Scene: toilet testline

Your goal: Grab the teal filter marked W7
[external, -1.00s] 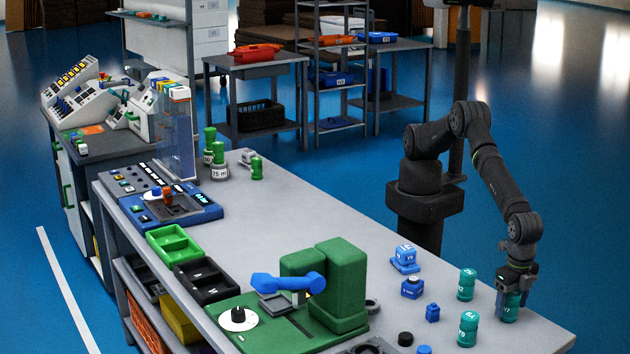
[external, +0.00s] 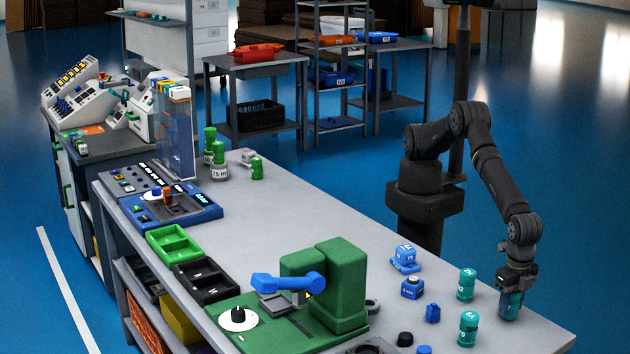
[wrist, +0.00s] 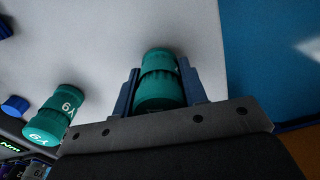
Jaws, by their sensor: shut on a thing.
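My gripper (external: 512,296) points down at the right end of the grey bench and is shut on a teal filter (external: 508,306). In the wrist view this teal filter (wrist: 160,82) sits between the two blue fingers of my gripper (wrist: 160,90). Its marking does not show in the wrist view and is too small to read in the external view. A second teal filter (external: 467,285) stands just left of my gripper. A third teal filter (external: 468,329) stands nearer the front; a filter marked Y9 (wrist: 58,112) shows left of my gripper in the wrist view.
Blue parts (external: 405,258), (external: 412,287) and (external: 432,313) stand left of the filters. A green machine (external: 340,285) with a blue handle stands further left. The grey bench (external: 545,335) is bare right of my gripper, near its edge.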

